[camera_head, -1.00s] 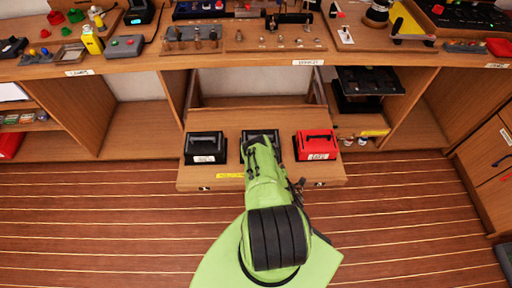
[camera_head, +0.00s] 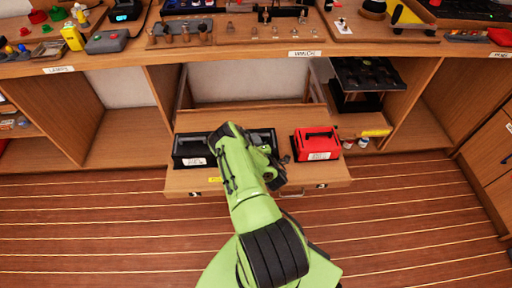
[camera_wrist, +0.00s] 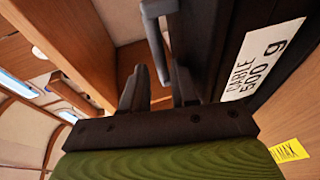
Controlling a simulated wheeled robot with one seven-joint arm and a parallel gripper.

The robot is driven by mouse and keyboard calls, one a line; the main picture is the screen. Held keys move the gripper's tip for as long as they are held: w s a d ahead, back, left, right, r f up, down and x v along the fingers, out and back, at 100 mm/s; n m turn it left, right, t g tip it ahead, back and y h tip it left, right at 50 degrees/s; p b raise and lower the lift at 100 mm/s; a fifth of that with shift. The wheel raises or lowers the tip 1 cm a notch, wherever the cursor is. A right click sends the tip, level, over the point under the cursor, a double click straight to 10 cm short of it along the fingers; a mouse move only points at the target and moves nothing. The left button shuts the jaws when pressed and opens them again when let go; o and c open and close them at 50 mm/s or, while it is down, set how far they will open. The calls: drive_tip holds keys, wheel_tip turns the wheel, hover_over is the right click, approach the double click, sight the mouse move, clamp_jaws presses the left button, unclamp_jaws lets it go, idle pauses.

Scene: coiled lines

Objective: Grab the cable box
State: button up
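In the wrist view a dark box (camera_wrist: 218,40) fills the right side, with a white label reading "CABLE 500 g". A grey bar-like handle (camera_wrist: 157,42) stands next to it at the top. My gripper (camera_wrist: 160,92) is open, its two dark fingers apart, with the handle's end showing at the gap between them; I cannot tell whether they touch. In the head view a black box (camera_head: 188,151) with a white label sits on the pulled-out drawer, left of my arm. More black casing (camera_head: 268,136) shows behind the arm. My gripper's fingertips are hidden there.
A red box (camera_head: 317,146) sits on the drawer's right side (camera_head: 335,176). A yellow label (camera_wrist: 289,151) marks the drawer. The cluttered workbench (camera_head: 230,48) overhangs behind. A black rack (camera_head: 368,85) stands in the right compartment. The floor in front is clear.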

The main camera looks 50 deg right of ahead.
drive_tip(key=shift+x, duration=1.1)
drive_tip(key=shift+s, duration=0.1)
clamp_jaws()
idle(0.4)
